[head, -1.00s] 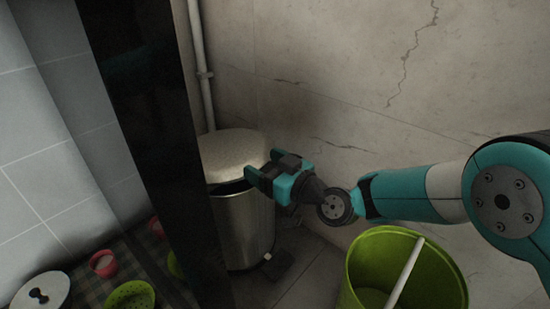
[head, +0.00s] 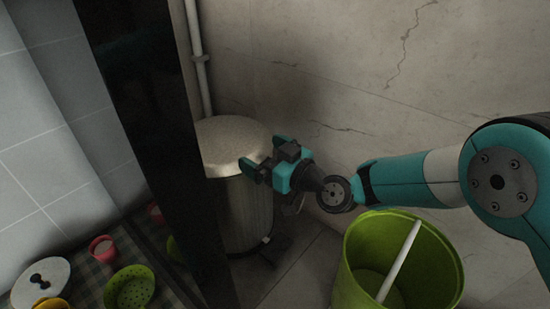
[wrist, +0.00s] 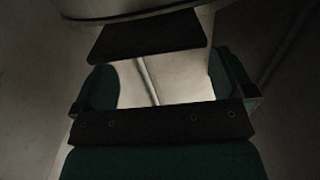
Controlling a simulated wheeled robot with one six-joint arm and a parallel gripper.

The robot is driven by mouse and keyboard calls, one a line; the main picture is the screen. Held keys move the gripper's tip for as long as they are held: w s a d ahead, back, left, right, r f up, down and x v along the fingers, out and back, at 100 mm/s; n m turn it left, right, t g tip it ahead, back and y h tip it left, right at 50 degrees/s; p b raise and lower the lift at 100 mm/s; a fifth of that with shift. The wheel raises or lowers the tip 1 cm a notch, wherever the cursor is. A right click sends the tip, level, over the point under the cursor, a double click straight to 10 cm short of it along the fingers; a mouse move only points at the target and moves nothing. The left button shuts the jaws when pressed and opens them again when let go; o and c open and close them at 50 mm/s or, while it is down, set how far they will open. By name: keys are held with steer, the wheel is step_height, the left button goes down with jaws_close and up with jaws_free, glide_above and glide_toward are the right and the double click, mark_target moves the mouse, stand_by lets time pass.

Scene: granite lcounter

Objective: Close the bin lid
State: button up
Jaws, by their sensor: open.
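The bin (head: 247,218) is a metal cylinder standing in the corner by the wall, left of centre in the head view. Its pale, speckled round lid (head: 230,138) lies over the top, and no dark gap shows under its front edge. My gripper (head: 264,157) is open at the lid's right edge, with its fingertips against or very close to the rim; I cannot tell if they touch. The dark wrist view shows the open jaws (wrist: 163,88) with nothing held between them. A pale curved edge, probably the bin's, crosses the top there.
A green bucket (head: 352,262) with a white stick in it stands below my arm. A dark vertical post (head: 165,130) is close on the bin's left. Pink and green dishes (head: 130,288) lie at lower left. A white pipe (head: 200,75) runs up the wall.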

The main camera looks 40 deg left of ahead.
steer(key=s+d+p, duration=0.1)
steer(key=d+p, duration=0.4)
steer(key=d, duration=0.6)
steer(key=shift+d, duration=0.35)
steer(key=shift+r, duration=0.1)
steer(key=s+d+r+g+h+p, duration=0.15)
steer(key=d+r+p, duration=0.25)
steer(key=r, duration=0.6)
steer(key=d+r+g+h+p, duration=0.1)
steer(key=d+r+h+p, duration=0.3)
steer(key=r, duration=0.6)
steer(key=s+d+r+m+h+p, duration=0.3)
steer(key=s+d+r, duration=0.15)
steer(key=d, duration=0.45)
steer(key=s+d+r+m+t+h+p, duration=0.1)
steer(key=s+d+r+m+h+p, duration=0.3)
steer(key=d, duration=0.5)
steer(key=s+d+r+m+h+p, duration=0.1)
steer(key=s+d+r+m+p, duration=0.2)
steer(key=d+r, duration=0.45)
step_height(320, 180, up, 35)
steer(key=d+p, duration=0.1)
steer(key=p, duration=3.4)
steer(key=shift+s+f, duration=0.2)
